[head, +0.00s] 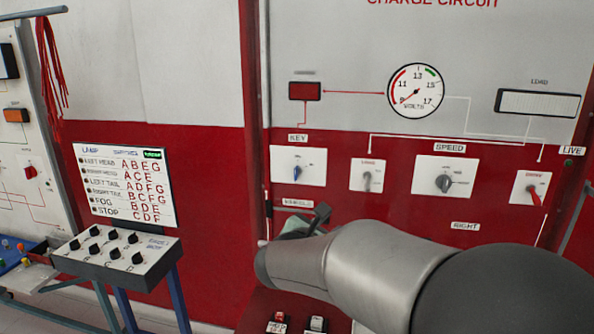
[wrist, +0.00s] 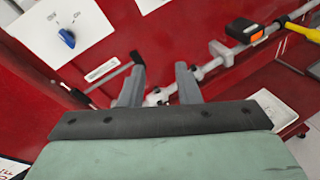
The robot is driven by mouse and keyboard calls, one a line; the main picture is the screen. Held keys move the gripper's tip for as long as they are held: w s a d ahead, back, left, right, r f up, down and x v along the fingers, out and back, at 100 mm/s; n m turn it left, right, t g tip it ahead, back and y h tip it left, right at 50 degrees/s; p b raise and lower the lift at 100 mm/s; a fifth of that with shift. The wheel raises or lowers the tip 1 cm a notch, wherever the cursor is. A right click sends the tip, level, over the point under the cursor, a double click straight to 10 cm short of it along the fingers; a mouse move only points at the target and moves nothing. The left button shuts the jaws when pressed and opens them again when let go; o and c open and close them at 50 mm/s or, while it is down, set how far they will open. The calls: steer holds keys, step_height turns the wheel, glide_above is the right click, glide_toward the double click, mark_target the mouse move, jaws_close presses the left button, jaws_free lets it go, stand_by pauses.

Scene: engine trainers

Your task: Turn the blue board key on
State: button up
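The blue key knob (head: 297,170) sits on a white plate under the KEY label, at the left of the charge circuit board in the head view. In the wrist view the blue key knob (wrist: 67,38) is at the upper left, on its white plate with on and off marks. My gripper (wrist: 160,78) is open and empty, with its two fingers apart, below and to the right of the knob and not touching it. In the head view my arm hides most of the gripper; one dark finger (head: 320,214) shows below the key plate.
Nearby on the board are a grey toggle plate (head: 368,175), a speed knob (head: 444,183) and a red switch (head: 533,194). A volts gauge (head: 416,91) is above. A rail with an orange-black block (wrist: 245,32) is beyond my fingers. A control box (head: 117,256) stands at left.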

steer(key=w+a+r+n+t+y, duration=0.1)
steer(key=a+r+n+t+y, duration=0.15)
steer(key=a, duration=0.25)
steer(key=w+a+r+n+t+y, duration=0.1)
steer(key=w+a+n, duration=0.1)
steer(key=a+n, duration=0.25)
steer(key=p, duration=0.6)
glide_toward(295, 174)
steer(key=shift+y, duration=0.25)
steer(key=w, duration=0.3)
steer(key=w+d, duration=0.1)
steer(key=w, duration=0.5)
steer(key=shift+w+d+f, duration=0.15)
steer(key=shift+w+d, duration=0.1)
jaws_close()
